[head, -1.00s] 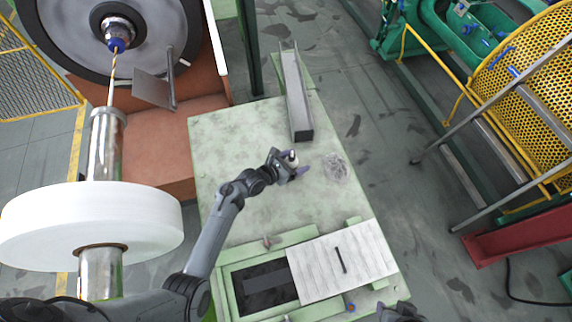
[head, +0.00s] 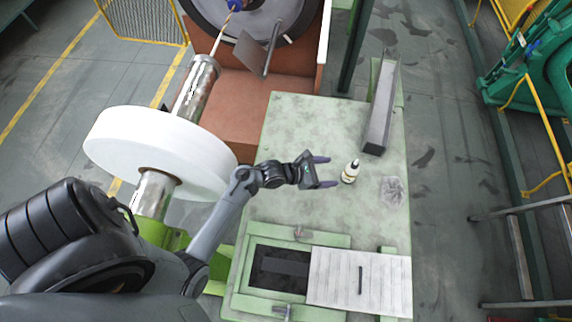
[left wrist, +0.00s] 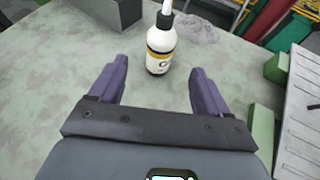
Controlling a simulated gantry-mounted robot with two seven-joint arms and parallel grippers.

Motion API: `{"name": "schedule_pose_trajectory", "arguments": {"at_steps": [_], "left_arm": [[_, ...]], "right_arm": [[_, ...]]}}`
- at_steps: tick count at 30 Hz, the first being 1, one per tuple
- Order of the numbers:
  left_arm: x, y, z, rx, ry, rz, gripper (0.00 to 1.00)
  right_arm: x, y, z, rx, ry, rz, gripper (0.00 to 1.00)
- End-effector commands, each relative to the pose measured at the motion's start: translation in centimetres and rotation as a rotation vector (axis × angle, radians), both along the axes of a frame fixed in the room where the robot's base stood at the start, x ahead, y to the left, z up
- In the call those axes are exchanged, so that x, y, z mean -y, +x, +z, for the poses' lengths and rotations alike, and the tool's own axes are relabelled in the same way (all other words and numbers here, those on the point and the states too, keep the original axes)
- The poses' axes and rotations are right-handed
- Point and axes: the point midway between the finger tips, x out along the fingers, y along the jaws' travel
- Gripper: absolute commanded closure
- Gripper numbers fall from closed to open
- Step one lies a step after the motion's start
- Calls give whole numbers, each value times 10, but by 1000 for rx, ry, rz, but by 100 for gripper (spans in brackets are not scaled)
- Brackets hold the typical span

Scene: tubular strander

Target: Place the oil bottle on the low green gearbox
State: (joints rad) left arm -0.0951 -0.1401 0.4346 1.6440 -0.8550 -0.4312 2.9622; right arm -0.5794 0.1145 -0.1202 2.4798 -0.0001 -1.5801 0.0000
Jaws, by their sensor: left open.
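The oil bottle (head: 350,171) is white with a dark and yellow label. It stands upright on the pale green top of the low gearbox (head: 300,125). My left gripper (head: 328,171) is open, its purple fingers just left of the bottle and apart from it in the head view. In the left wrist view the bottle (left wrist: 161,42) stands beyond the fingertips (left wrist: 158,75), between their lines, with nothing held. My right gripper is not in view.
A grey metal channel (head: 381,105) lies at the gearbox top's back right. A crumpled clear piece (head: 393,190) is right of the bottle. A pale panel (head: 358,280) and dark opening (head: 280,270) are at the front. A white roll (head: 155,150) is at left.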

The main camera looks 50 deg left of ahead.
Motion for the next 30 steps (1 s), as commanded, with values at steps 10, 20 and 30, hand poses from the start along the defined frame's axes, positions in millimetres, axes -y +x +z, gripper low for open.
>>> {"name": "schedule_pose_trajectory", "arguments": {"at_steps": [10, 20, 30], "left_arm": [[-22, -35, -3, 61, 762, -303, 23], [-27, -108, 20, 122, 1575, -1004, 23], [-8, -195, 54, 345, 1880, -1811, 23]], "right_arm": [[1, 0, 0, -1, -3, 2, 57], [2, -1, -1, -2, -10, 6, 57], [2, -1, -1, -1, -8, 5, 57]]}}
